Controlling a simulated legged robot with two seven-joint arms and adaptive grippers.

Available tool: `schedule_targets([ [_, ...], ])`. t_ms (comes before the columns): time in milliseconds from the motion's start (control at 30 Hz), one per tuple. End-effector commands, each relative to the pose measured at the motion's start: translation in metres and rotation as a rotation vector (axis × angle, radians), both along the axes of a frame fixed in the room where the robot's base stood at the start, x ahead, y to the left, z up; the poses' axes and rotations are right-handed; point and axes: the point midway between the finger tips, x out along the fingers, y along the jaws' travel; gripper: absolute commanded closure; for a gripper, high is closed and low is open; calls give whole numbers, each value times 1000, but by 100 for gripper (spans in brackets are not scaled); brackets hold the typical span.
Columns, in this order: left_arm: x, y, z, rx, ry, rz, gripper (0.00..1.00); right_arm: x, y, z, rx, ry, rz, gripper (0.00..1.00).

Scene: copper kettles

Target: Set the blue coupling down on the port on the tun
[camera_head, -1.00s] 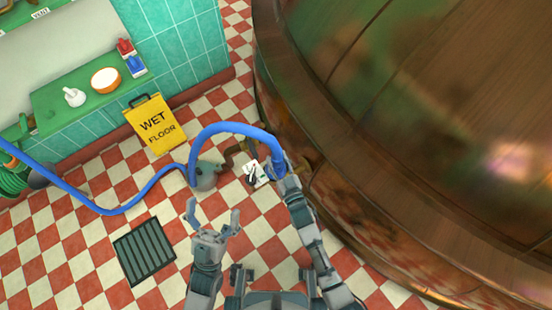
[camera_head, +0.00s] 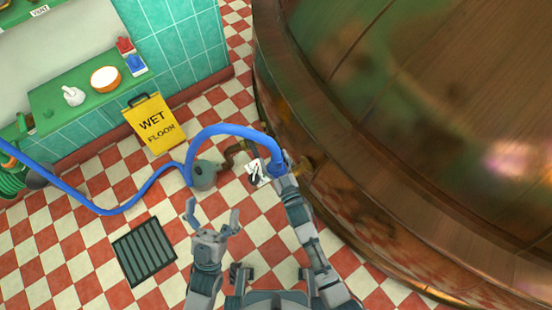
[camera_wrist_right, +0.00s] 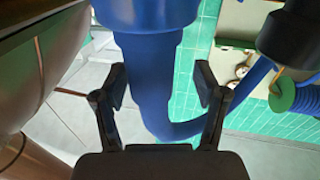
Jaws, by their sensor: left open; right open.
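The blue coupling (camera_wrist_right: 145,14) is at the top of the right wrist view, a wide blue collar with its hose (camera_wrist_right: 148,85) running down from it. My right gripper (camera_wrist_right: 160,85) is open, one finger on each side of the hose, with gaps showing. In the head view my right gripper (camera_head: 281,168) is at the hose's right end, close beside the tun (camera_head: 400,120). The coupling's far end and the port are hidden, so I cannot tell whether they touch. My left gripper (camera_head: 213,217) is open and empty above the floor.
The blue hose (camera_head: 228,130) arches over a grey rounded unit (camera_head: 205,174) and trails left. A yellow wet-floor sign (camera_head: 155,125) stands near the green shelf (camera_head: 50,97). A floor grate (camera_head: 145,252) lies at left. The tun's curved wall bounds the right side.

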Motion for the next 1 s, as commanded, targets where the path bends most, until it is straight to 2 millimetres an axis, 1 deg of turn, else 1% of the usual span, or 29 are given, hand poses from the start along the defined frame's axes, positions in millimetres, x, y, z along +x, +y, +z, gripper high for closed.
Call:
schedule_targets([
  [67, 0, 1, 0, 3, -4, 1, 0, -1, -2, -1, 0, 2, 0, 28],
  [167, -1, 0, 1, 2, -5, 1, 0, -8, -5, -2, 0, 2, -1, 28],
  [267, -1, -1, 1, 5, -4, 0, 0, -23, -13, -3, 2, 3, 0, 28],
  [500, -1, -1, 1, 4, -3, 0, 0, -73, -32, -5, 1, 3, 0, 28],
  [600, -1, 0, 1, 2, -4, 0, 0, -90, -38, -5, 2, 3, 0, 28],
  [700, -1, 1, 1, 1, -4, -1, 0, -102, -42, -6, 0, 3, 0, 28],
  [833, -1, 1, 0, 1, -3, -1, 0, -109, -45, -5, 1, 1, 0, 28],
  [1000, -1, 0, 1, 2, -3, 0, 0, -110, -46, -5, 2, 1, 0, 28],
])
